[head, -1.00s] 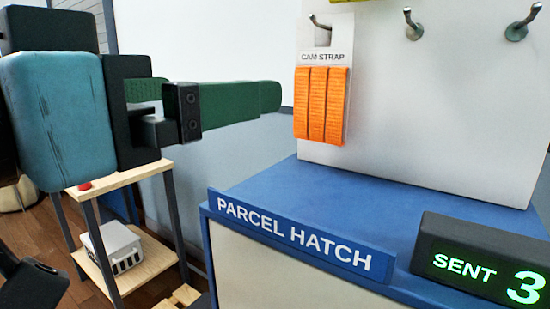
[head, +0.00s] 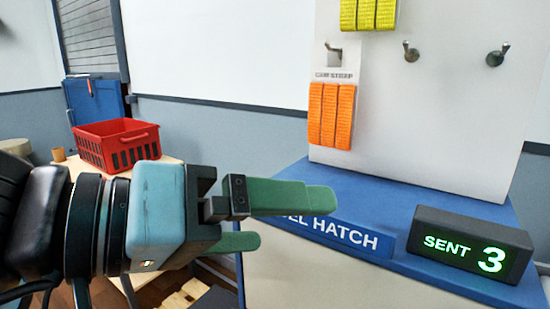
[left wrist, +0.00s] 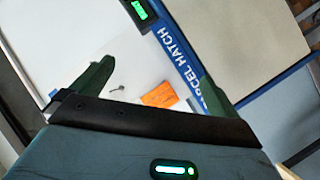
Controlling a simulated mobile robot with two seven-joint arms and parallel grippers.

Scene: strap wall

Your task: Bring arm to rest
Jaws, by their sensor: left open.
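My left gripper (head: 293,221) reaches in from the left in the head view, with two green fingers apart and nothing between them. It is in front of the parcel hatch's blue ledge (head: 395,210) and hides part of its sign. In the left wrist view the gripper (left wrist: 152,82) also shows its fingers spread. The orange cam strap (head: 330,115) hangs from a hook on the white panel, above and beyond the fingers; it also shows in the left wrist view (left wrist: 160,94). My right gripper is not in view.
A dark counter box (head: 470,245) reading "SENT 3" stands on the ledge at right. Yellow straps (head: 368,13) hang higher up; two hooks (head: 411,52) (head: 497,55) to the right are bare. A red basket (head: 117,145) stands on a wooden table behind my left arm.

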